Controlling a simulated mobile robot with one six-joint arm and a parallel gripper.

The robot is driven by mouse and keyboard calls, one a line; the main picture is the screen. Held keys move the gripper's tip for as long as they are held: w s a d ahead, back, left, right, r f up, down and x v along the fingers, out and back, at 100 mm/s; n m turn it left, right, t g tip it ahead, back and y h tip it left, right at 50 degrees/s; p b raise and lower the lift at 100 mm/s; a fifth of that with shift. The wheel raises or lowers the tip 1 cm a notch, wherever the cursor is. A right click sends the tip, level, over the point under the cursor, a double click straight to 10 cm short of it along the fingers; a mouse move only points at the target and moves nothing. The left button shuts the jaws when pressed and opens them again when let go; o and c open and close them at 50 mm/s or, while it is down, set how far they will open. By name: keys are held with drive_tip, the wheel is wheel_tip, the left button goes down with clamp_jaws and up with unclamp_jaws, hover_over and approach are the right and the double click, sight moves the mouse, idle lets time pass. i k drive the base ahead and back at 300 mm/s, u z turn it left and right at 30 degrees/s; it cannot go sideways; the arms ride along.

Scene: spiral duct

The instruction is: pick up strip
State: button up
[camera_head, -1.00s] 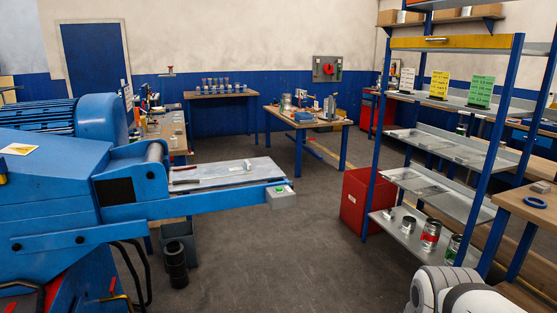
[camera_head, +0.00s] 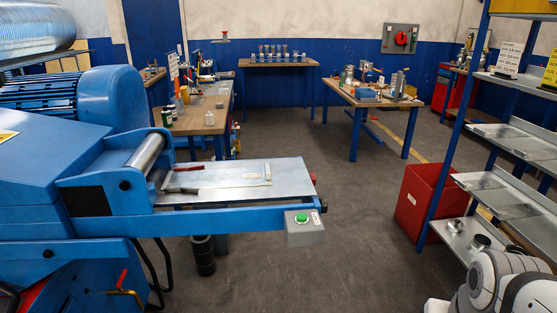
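A blue machine (camera_head: 75,170) fills the left side, with a long flat feed table (camera_head: 215,180) reaching to the right. On the table lies a thin pale metal strip or sheet (camera_head: 225,177), nearly flush with its surface. I cannot tell for certain which of these is the strip. White and grey links of my arm show at the lower right, well apart from the table. My gripper is not in view.
A grey box with a green button (camera_head: 303,226) sits at the table's right end. A red bin (camera_head: 426,203) and blue-framed shelves (camera_head: 458,140) stand right. Workbenches (camera_head: 370,95) stand at the back. The grey floor (camera_head: 340,190) between is clear. A large spiral duct (camera_head: 35,28) shows upper left.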

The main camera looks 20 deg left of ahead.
sight(256, 176)
drive_tip(key=u, duration=0.35)
drive_tip(key=i, duration=0.6)
drive_tip(key=u, duration=0.45)
drive_tip(key=k, duration=0.9)
drive_tip(key=u, duration=0.15)
drive_tip(key=i, duration=0.9)
drive_tip(key=z, duration=0.05)
